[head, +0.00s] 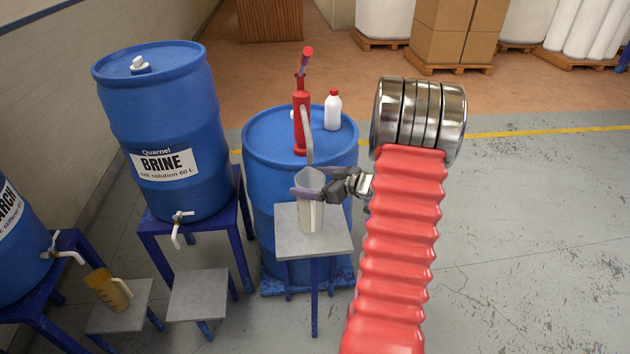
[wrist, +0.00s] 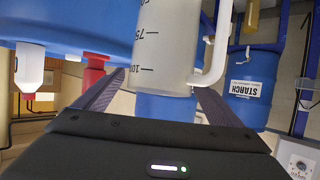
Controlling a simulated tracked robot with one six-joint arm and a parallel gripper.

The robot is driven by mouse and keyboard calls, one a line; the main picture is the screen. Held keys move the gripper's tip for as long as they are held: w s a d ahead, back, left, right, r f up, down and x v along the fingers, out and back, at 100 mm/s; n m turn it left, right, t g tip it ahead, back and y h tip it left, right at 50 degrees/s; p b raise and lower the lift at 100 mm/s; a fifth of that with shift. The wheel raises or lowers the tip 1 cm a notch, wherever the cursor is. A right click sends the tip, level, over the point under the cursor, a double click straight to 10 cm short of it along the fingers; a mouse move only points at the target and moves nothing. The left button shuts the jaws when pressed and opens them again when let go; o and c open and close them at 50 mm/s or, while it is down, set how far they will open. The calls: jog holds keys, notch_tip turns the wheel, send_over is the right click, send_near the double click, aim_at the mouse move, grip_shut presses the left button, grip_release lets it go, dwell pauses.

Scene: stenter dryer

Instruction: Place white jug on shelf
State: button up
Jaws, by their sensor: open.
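The white jug (head: 307,219) stands upright on a small grey-topped stand (head: 338,243), in front of a blue drum with a red hand pump. Its handle faces the camera. My gripper (head: 312,191) reaches in from the right at the jug's upper part, and its dark fingers lie around the jug. In the wrist view, the translucent jug (wrist: 163,45) with printed marks sits between the two open fingers of my gripper (wrist: 155,100). Its handle (wrist: 216,50) is on the right. I cannot tell whether either finger touches it.
The pump drum (head: 270,150) carries a white bottle with a red cap (head: 333,110). A blue BRINE drum (head: 165,120) with a tap stands left, above an empty grey stand (head: 198,294). An amber jug (head: 106,290) stands on another low stand. The floor at right is clear.

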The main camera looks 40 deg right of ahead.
jog(key=shift+r, duration=0.1)
jog(key=v, duration=1.2)
dwell(0.4)
